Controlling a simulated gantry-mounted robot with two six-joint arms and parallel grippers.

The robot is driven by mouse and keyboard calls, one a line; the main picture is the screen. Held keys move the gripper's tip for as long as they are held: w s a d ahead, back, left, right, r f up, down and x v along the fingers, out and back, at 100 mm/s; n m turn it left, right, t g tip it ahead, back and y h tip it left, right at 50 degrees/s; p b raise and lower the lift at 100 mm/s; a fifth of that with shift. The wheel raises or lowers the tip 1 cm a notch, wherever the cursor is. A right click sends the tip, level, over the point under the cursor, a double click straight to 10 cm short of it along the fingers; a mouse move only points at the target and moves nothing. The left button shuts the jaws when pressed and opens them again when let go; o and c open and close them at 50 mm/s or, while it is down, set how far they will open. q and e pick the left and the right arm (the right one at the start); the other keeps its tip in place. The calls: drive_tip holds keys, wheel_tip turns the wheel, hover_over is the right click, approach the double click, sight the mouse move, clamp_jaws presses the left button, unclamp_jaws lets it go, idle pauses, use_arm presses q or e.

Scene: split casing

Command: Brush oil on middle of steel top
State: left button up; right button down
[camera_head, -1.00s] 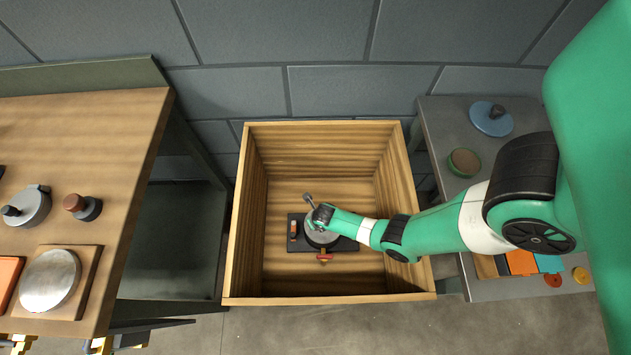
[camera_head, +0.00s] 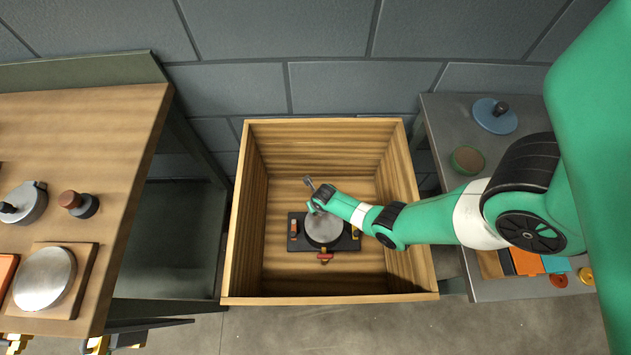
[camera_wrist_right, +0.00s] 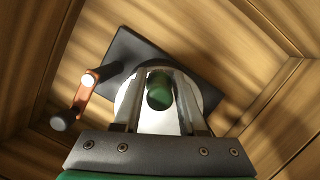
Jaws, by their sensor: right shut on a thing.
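A round steel top (camera_head: 324,229) sits on a black base plate (camera_head: 349,243) on the floor of a deep wooden box. It also shows behind the fingers in the right wrist view (camera_wrist_right: 158,122). My right gripper (camera_head: 318,208) is over the far edge of the steel top. Its fingers are shut on a tool with a green, rounded end (camera_wrist_right: 159,90), seen between them in the wrist view. A thin grey piece (camera_head: 308,183) sticks out beyond the gripper. I cannot tell whether the tool touches the steel. My left gripper is not in view.
The wooden box (camera_head: 232,240) has high walls around the work. The left table holds a steel disc (camera_head: 44,278) on a board. The right bench holds a blue lid (camera_head: 495,116).

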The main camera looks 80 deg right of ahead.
sight(315, 215)
drive_tip(key=shift+s+a, duration=0.1)
drive_tip(key=shift+s, duration=0.05)
drive_tip(key=shift+s+a+p, duration=0.15)
drive_tip(key=shift+a+p, duration=0.35)
drive_tip(key=shift+a, duration=0.1)
drive_tip(key=shift+s+a, duration=0.15)
drive_tip(key=shift+a, duration=0.65)
drive_tip(key=shift+s+a+p, duration=0.2)
drive_tip(key=shift+a+p, duration=0.15)
drive_tip(key=shift+a, duration=0.6)
drive_tip(key=shift+s+a+p, duration=0.2)
drive_tip(key=shift+a+p, duration=0.15)
drive_tip(key=shift+a, duration=0.65)
drive_tip(key=shift+s+a+p, duration=0.2)
drive_tip(key=shift+a+p, duration=0.15)
drive_tip(key=shift+a, duration=0.6)
drive_tip(key=shift+s, duration=0.1)
drive_tip(key=shift+s+d+p, duration=0.15)
drive_tip(key=shift+s+p, duration=0.1)
drive_tip(key=shift+s, duration=0.4)
drive_tip(key=shift+s+d+p, duration=0.15)
drive_tip(key=shift+s+p, duration=0.1)
drive_tip(key=shift+s, duration=0.35)
